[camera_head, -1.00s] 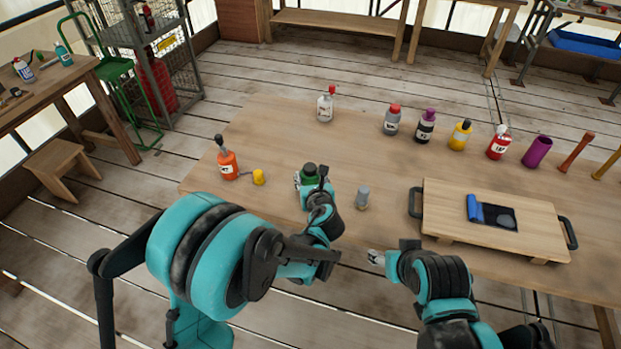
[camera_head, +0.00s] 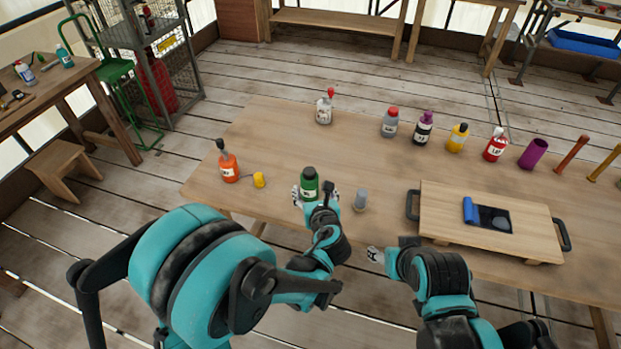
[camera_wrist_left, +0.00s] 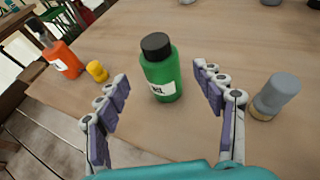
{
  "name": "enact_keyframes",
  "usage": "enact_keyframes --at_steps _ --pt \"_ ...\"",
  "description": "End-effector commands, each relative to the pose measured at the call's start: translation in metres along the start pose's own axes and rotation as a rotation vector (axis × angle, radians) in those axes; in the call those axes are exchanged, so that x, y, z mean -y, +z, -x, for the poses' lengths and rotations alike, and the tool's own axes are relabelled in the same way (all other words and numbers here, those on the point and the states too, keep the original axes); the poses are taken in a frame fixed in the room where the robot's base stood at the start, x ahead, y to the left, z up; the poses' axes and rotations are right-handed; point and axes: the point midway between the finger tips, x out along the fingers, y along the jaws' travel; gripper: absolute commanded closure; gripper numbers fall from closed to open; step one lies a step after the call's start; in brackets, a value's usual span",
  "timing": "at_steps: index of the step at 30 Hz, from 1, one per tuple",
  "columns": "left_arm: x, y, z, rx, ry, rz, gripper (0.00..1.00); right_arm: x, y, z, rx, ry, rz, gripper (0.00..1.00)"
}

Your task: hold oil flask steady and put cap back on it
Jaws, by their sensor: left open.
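A green bottle with a dark top and a white label (camera_head: 309,186) stands upright near the table's front edge. It also shows in the left wrist view (camera_wrist_left: 161,75). My left gripper (camera_head: 316,197) is open, its fingers apart on either side of the near part of the bottle; in the left wrist view the fingers (camera_wrist_left: 165,92) show gaps to it. A small grey cylinder with a tan base (camera_head: 361,198) stands right of it. I cannot tell which item is the flask's cap. My right gripper (camera_head: 376,255) is low at the front edge; its opening is unclear.
An orange bottle (camera_head: 228,168) and a small yellow piece (camera_head: 259,180) stand at the left. A board with dark handles (camera_head: 450,215) lies at the right. The table's middle is clear.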

Motion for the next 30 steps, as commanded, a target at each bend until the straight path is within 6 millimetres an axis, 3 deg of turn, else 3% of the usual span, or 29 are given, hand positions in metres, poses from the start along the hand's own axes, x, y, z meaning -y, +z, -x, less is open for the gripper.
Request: enact_keyframes --at_steps 3,9,30 --pt "0.001 0.002 0.026 -0.001 -0.003 -0.001 0.32 0.0 -0.006 0.009 0.0 0.0 0.0 0.44" --pt "0.0 0.001 0.048 0.0 -0.001 0.0 0.32 0.0 -0.01 0.014 0.0 0.0 0.0 0.44" --pt "-0.002 0.0 0.052 -0.003 0.002 0.011 0.32 0.0 -0.01 0.014 0.0 0.0 0.0 0.44"
